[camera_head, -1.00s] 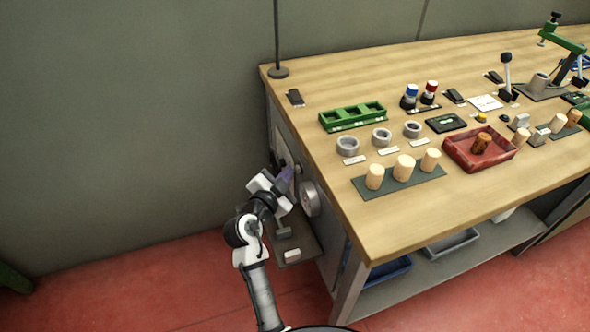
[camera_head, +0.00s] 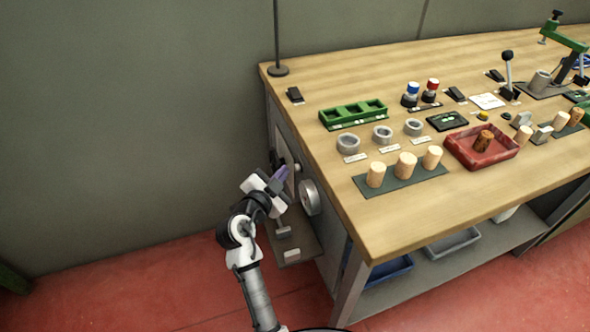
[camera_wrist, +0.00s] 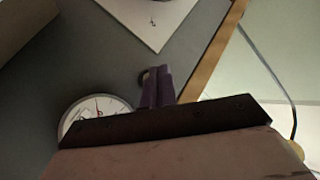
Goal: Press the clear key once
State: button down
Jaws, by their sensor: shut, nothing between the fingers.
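My gripper (camera_head: 282,174) is at the left end face of the bench, below the tabletop. Its purple fingers are together with nothing between them. In the wrist view my gripper (camera_wrist: 158,84) points at the grey end panel, with a small dark round part (camera_wrist: 143,77) beside and partly behind the fingertips; I cannot tell whether they touch. I cannot make out a key marked clear. On the bench top a dark device with a small green display (camera_head: 447,121) has a small yellow button (camera_head: 482,115) to its right.
A round dial gauge (camera_head: 310,197) is close to my gripper and also shows in the wrist view (camera_wrist: 94,113). A white plate (camera_wrist: 152,16) is on the panel. A low grey ledge (camera_head: 306,243) juts out below. Stoppers, rings and a red tray (camera_head: 452,148) stand on the bench.

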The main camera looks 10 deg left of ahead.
jog(key=shift+s+a+b, duration=0.5)
jog(key=shift+s+a, duration=0.25)
jog(key=shift+a, duration=0.3)
jog(key=shift+s+a+b, duration=0.5)
jog(key=shift+s+a, duration=0.2)
jog(key=shift+a, duration=0.35)
